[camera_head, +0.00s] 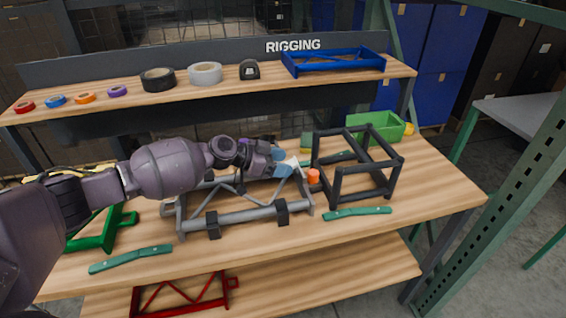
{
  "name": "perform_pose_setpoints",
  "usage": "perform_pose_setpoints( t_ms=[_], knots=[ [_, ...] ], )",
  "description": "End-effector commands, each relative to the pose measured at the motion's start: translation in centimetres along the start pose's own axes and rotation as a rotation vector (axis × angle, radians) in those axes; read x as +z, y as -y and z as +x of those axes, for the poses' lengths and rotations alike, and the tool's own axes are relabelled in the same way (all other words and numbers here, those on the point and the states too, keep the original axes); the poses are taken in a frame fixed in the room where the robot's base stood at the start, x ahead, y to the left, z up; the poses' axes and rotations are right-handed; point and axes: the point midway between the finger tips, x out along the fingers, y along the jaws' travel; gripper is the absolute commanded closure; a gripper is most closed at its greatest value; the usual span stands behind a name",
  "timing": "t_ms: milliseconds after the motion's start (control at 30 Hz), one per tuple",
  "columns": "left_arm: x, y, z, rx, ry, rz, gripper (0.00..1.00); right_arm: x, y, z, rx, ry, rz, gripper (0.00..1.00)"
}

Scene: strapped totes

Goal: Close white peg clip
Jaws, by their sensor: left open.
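My left gripper (291,163) is open, above the right end of a grey truss frame (243,216) on the wooden bench. Its fingertips look blue. A small white piece (294,160) shows at the fingertips; it may be the white peg clip, but it is too small to tell its shape or whether it is open. I cannot tell whether the fingers touch it. An orange peg or knob (313,177) sits just right of the gripper. My left arm hides part of the grey frame. My right gripper is not in view.
A black cube frame (378,196) stands right of the gripper. Green straps (357,213) lie on the front of the bench (430,192). A green bin (368,127) stands at the back right. The upper shelf holds tape rolls (205,74) and a blue truss (333,65).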

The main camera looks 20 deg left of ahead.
Motion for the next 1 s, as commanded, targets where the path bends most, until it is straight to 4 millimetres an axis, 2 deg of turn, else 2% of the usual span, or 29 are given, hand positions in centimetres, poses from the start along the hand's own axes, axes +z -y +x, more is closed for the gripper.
perform_pose_setpoints(
  t_ms=[133,400,733,1000],
  knots=[
    [-0.06,0.01,0.66,-0.001,-0.001,0.0,0.4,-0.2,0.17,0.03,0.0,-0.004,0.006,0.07],
    [-0.03,0.0,0.72,0.0,0.0,0.0,0.4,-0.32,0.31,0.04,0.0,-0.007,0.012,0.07],
    [-0.04,0.0,0.69,0.0,0.0,0.0,0.9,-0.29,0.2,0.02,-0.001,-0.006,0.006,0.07],
    [-0.25,-0.01,0.7,0.0,0.018,0.002,0.9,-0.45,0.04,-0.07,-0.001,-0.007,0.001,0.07]
  ],
)
